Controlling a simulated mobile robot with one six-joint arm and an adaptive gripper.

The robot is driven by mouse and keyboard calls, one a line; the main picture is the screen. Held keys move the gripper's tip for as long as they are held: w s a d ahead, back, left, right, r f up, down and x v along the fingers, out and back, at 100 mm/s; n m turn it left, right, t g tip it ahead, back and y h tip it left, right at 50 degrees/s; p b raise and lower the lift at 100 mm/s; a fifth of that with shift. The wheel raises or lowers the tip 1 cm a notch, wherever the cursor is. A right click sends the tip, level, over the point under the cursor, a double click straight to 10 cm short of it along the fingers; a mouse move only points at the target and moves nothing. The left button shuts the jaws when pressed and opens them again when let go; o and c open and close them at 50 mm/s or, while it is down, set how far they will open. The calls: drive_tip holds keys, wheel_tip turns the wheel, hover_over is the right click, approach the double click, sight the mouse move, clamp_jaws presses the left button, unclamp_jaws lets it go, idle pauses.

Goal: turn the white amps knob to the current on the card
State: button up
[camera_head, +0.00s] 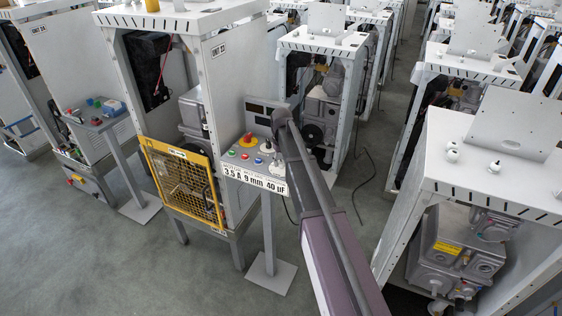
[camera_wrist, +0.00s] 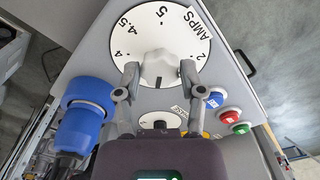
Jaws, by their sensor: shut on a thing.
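The white amps knob (camera_wrist: 157,63) sits in the middle of a round white dial (camera_wrist: 176,24) marked AMPS in the wrist view. The dial shows 4, 4.5, 5 and 2; other figures are partly hidden by my fingers. A dark mark shows on the knob's near side, toward the bottom of the picture. My gripper (camera_wrist: 160,73) is shut on the knob, one finger at each side. The card (camera_head: 254,180) on the panel's front edge reads 3.5 A, 9 mm, 40 µF in the head view. There, my arm hides much of the panel's right side.
Blue, green and red buttons (camera_wrist: 229,116) are on the right, with another white dial (camera_wrist: 160,119) below. A yellow mesh guard (camera_head: 184,184) stands left of the panel. A frame (camera_head: 475,165) stands at right.

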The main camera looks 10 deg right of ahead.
drive_tip(key=m, duration=0.3)
drive_tip(key=shift+m, duration=2.3)
drive_tip(key=o, duration=1.1)
drive_tip(key=shift+o, duration=0.2)
drive_tip(key=shift+n, duration=0.4)
